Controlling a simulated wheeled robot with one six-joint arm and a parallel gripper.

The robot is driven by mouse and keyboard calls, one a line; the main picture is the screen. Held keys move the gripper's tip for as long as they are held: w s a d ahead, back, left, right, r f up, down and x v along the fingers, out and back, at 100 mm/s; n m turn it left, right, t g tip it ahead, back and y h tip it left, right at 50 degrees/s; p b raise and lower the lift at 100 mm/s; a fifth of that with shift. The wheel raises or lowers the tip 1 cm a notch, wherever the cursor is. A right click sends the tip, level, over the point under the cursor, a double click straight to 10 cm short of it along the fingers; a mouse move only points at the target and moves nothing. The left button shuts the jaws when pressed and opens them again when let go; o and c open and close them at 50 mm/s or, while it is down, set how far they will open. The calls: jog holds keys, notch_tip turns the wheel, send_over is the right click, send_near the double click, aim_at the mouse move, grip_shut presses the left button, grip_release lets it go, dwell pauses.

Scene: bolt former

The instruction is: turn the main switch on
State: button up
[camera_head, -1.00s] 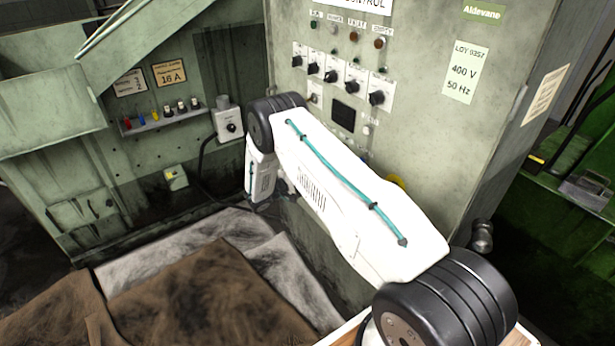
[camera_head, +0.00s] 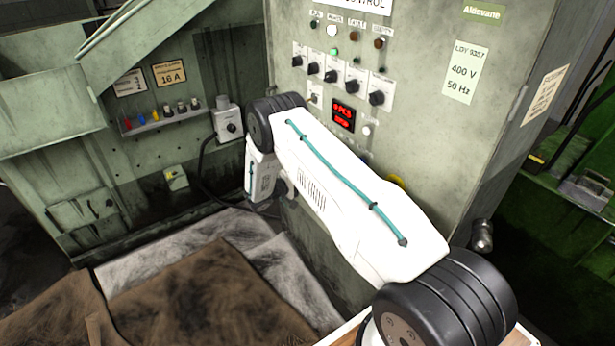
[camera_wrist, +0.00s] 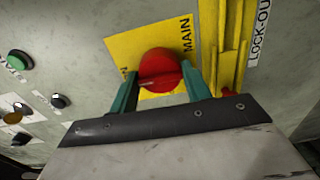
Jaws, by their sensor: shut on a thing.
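The main switch is a red round knob (camera_wrist: 160,71) on a yellow plate (camera_wrist: 122,48) lettered MAIN, in the wrist view. My gripper (camera_wrist: 160,85) has its two teal fingers on either side of the knob and is shut on it. In the head view the switch and my gripper are hidden behind my white arm. A bit of yellow shows at the arm's right edge. On the control panel (camera_head: 420,130) the red display (camera_head: 343,115) is lit, and a white lamp (camera_head: 331,30) and a green lamp (camera_head: 334,51) glow.
A yellow lock-out bar (camera_wrist: 236,45) stands just right of the switch. A green button (camera_wrist: 19,60) and black knobs are to its left. In the head view a row of black selector knobs (camera_head: 331,76) sits above my arm. Brown cloth (camera_head: 200,295) lies at lower left.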

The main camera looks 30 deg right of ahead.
jog(key=o, duration=1)
jog(key=shift+c, duration=0.2)
jog(key=shift+a, duration=0.1)
jog(key=a, duration=0.7)
jog(key=shift+s+a, duration=0.15)
jog(key=shift+a, duration=0.15)
